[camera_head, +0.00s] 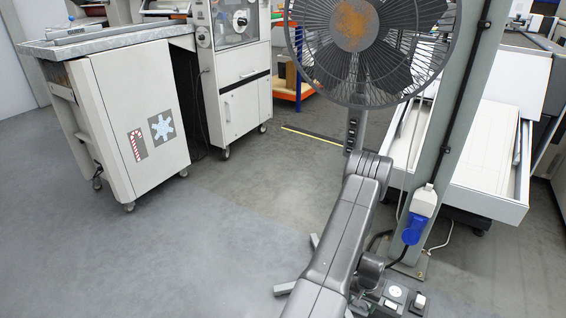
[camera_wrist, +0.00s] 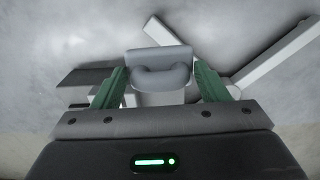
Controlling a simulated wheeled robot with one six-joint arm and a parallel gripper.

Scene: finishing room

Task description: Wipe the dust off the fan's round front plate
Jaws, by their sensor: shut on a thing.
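The fan (camera_head: 425,50) stands at the top of the head view, with a dark wire cage. Its round front plate (camera_head: 353,24) has an orange-brown patch of dust over much of it. My gripper (camera_wrist: 160,76) shows in the wrist view with its two green fingers on either side of a grey pad with a rounded handle (camera_wrist: 160,57). It is shut on this pad. The pad is over the floor, and the fan's plate is not in the wrist view. In the head view I cannot make out the gripper or the pad.
A grey post (camera_head: 450,140) with a blue plug (camera_head: 413,229) stands right of the fan. An open white drawer (camera_head: 485,190) is behind it. A white wheeled cabinet (camera_head: 130,115) is at left. The floor (camera_head: 210,240) at left front is clear.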

